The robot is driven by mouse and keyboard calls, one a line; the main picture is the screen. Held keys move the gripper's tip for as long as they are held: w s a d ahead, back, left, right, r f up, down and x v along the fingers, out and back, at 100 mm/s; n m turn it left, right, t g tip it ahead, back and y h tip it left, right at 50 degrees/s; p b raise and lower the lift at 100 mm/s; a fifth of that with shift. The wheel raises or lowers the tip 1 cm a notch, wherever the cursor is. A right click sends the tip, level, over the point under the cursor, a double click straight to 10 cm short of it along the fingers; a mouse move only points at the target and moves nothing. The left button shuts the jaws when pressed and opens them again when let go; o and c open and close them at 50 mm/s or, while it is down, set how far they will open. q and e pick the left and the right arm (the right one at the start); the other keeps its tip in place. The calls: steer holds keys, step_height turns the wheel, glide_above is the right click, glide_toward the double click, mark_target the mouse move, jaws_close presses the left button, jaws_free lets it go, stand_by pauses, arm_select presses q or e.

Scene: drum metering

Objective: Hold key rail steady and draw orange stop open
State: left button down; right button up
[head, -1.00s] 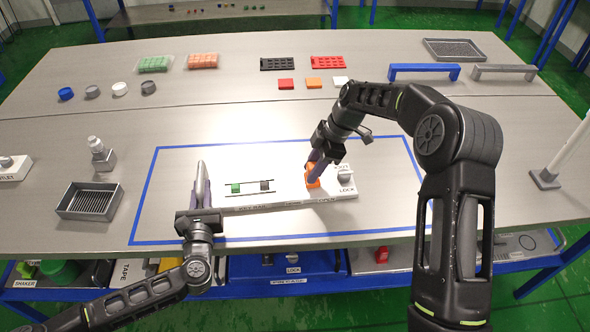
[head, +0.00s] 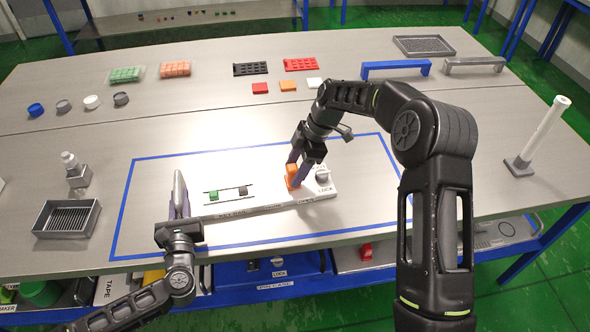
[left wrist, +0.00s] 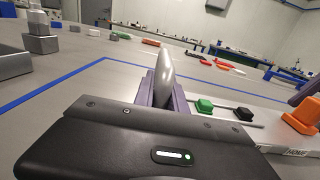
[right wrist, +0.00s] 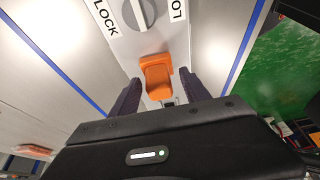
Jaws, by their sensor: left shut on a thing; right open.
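The white key rail (head: 255,207) lies inside the blue taped outline, with a green block (head: 212,197) and a black block (head: 243,191) along its rods. My left gripper (head: 180,200) is shut at the rail's left end; the left wrist view shows its fingers (left wrist: 162,85) around a grey upright piece, and the exact contact is hidden. The orange stop (head: 291,172) stands toward the rail's right end, beside the LOCK knob (head: 322,174). My right gripper (head: 303,172) is open; in the right wrist view its fingers stand either side of the orange stop (right wrist: 158,78) with gaps.
A grey slotted tray (head: 67,219) and a small bottle-like piece (head: 75,172) stand left of the outline. A white post (head: 540,132) stands at the right. Caps, coloured blocks and blue (head: 396,68) and grey handles lie farther back.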

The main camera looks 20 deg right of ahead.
arm_select(q)
steer(key=shift+d, duration=0.15)
arm_select(e)
steer(key=v, duration=1.1)
steer(key=shift+r, duration=0.35)
steer(key=shift+d, duration=0.1)
arm_select(q)
steer(key=c, duration=1.3)
jaws_free()
steer(key=shift+s, duration=0.1)
steer(key=s, duration=0.8)
steer(key=s+a, duration=0.1)
steer(key=s, duration=0.3)
